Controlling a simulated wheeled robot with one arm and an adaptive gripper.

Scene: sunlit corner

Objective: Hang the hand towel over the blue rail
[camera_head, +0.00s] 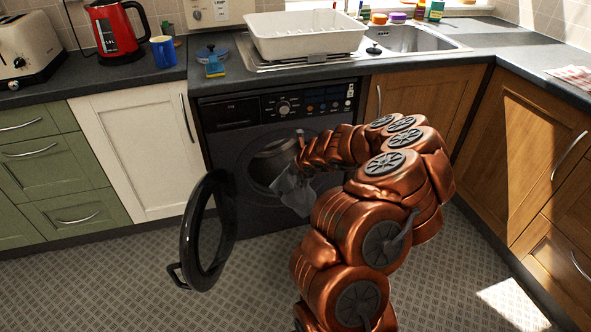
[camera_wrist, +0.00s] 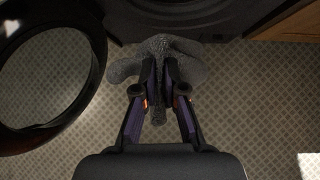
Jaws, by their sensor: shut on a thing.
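A grey cloth, which looks like the hand towel (camera_wrist: 157,47), is pinched between the fingers of my gripper (camera_wrist: 162,82) in the wrist view. It is bunched at the fingertips, with folds spreading to both sides and one hanging below. In the head view the grey towel (camera_head: 292,192) hangs in front of the open washing machine (camera_head: 315,195). My arm hides part of the machine and most of my gripper there. I see no blue rail in either view.
The washer's round door (camera_head: 228,225) stands open to the left of the towel. A red kettle (camera_head: 117,32), a blue mug (camera_head: 163,51) and a white dish rack (camera_head: 305,42) stand on the counter. A checked cloth (camera_head: 574,77) lies at right. The tiled floor (camera_head: 130,290) is clear.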

